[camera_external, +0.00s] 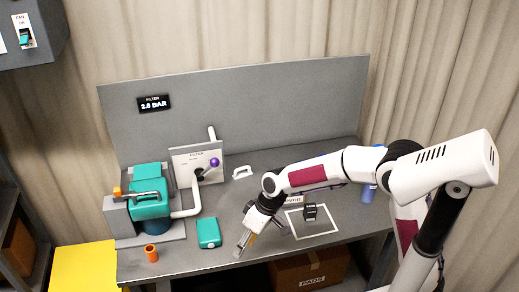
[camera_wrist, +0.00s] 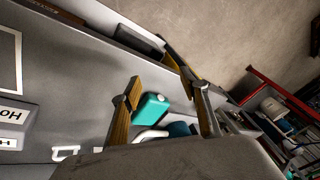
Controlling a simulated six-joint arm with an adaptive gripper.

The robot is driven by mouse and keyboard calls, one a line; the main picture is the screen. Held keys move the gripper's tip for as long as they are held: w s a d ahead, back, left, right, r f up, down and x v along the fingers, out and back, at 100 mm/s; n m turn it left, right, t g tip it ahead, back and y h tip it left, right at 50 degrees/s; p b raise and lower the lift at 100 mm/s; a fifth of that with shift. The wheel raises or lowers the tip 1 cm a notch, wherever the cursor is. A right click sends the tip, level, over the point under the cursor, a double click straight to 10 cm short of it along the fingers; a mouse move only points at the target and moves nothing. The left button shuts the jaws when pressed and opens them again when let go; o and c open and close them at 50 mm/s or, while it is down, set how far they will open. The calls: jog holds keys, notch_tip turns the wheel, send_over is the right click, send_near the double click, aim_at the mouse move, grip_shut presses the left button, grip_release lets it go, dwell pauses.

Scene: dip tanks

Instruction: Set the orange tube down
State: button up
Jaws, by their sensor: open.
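The orange tube (camera_external: 151,253) stands upright on the grey bench near its front left edge, with its open top showing. My gripper (camera_external: 243,243) is over the front middle of the bench, well to the right of the tube and apart from it. In the wrist view my gripper (camera_wrist: 161,85) has its two fingers spread, with nothing held between them. I cannot make out the orange tube in the wrist view.
A teal canister (camera_external: 209,233) lies between the tube and my gripper. A teal pump (camera_external: 150,200) with pipes stands behind the tube. A white-framed square (camera_external: 312,234) with a black item (camera_external: 310,212) is right of my gripper. A yellow surface (camera_external: 85,267) is at left.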

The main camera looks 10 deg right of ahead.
aim_at(154, 249)
jog(key=w+a+f+n+y, duration=0.1)
jog(key=a+f, duration=0.1)
jog(key=a, duration=0.5)
jog(key=a+f+n+y, duration=0.1)
jog(key=a, duration=0.6)
jog(key=w+a+f+n+t+y, duration=0.1)
jog(key=a+f, duration=0.1)
jog(key=a, duration=0.5)
jog(key=shift+w+a+f+n, duration=0.3)
jog(key=shift+a+f, duration=0.05)
jog(key=shift+a, duration=0.05)
jog(key=shift+n+t+y, duration=0.4)
jog(key=shift+t+y, duration=0.1)
jog(key=shift+t, duration=0.1)
jog(key=w+a+r, duration=0.1)
jog(key=r, duration=0.1)
jog(key=w+a+r, duration=0.1)
jog(key=w+a, duration=0.1)
jog(key=shift+w+r, duration=0.15)
jog(key=shift+r, duration=0.2)
jog(key=shift+w+a+r, duration=0.1)
jog(key=shift+w+r, duration=0.1)
jog(key=shift+w, duration=0.05)
jog(key=shift+w+r+n, duration=0.1)
jog(key=shift+w+n, duration=0.15)
jog(key=shift+n, duration=0.25)
jog(key=shift+a, duration=0.1)
jog(key=shift+x, duration=1.3)
